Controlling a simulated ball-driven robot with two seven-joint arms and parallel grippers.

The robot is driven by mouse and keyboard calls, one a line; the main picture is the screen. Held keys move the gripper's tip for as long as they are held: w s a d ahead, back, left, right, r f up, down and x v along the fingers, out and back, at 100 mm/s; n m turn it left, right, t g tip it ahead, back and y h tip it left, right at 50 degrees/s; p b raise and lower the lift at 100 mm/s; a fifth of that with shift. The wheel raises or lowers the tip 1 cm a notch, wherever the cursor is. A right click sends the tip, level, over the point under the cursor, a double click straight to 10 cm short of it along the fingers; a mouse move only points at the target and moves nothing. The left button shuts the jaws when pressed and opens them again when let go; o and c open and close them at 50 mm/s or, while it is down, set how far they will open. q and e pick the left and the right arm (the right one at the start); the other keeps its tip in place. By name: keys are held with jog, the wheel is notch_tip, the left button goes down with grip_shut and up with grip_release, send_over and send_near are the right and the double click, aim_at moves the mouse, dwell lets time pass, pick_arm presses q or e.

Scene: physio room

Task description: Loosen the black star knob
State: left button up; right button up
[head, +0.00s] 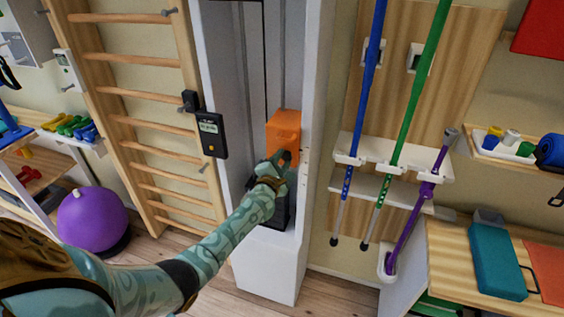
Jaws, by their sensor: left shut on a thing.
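An orange block (284,124) sits on the grey rails inside a tall white column. My left gripper (284,158) reaches up from the lower left to the lower front of the orange block. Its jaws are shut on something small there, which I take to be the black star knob. The knob itself is hidden behind the fingers, so I cannot make out its shape or how far it is turned. My right gripper is not in view.
A black weight stack (270,210) stands below my gripper in the white column (268,268). Wooden wall bars (140,95) and a black handheld display (212,135) are to the left. A white rack (385,155) holds blue, green and purple poles to the right.

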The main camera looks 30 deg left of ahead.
pick_arm(q)
jog(key=o, duration=1)
jog(key=shift+c, duration=0.2)
jog(key=shift+s+d, duration=0.15)
jog(key=shift+s, duration=0.2)
jog(key=p+v, duration=0.3)
jog(key=v, duration=1.2)
jog(key=shift+s, duration=0.3)
jog(key=shift+d+r, duration=0.1)
jog(key=shift+d, duration=0.05)
